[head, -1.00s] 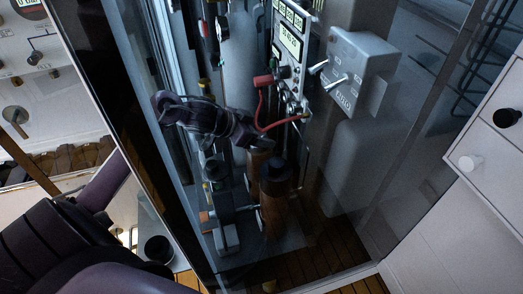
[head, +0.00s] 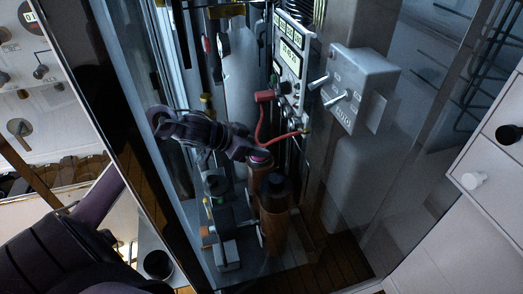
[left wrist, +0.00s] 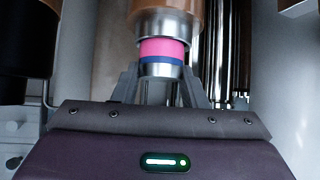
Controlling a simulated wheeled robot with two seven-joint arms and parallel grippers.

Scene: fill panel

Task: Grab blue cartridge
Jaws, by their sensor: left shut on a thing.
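My left gripper (head: 256,155) reaches into the tall cabinet from the left. It is shut on a cartridge. In the left wrist view the fingers (left wrist: 161,82) sit either side of its metal end, which has a pink band and a thin blue band (left wrist: 161,60), with an orange-brown body beyond. In the head view a small pink end (head: 261,157) shows at the fingertips, above a brown cylinder (head: 256,178). Whether the two are joined or apart is hard to tell. A second brown cylinder with a dark cap (head: 275,187) stands just in front. My right gripper is out of view.
A red connector (head: 264,96) with a red cable hangs close to the gripper. A panel with green-lit displays (head: 291,55) and a grey switch box (head: 357,88) are to the right. The glass edge and cabinet frame bound the left arm.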

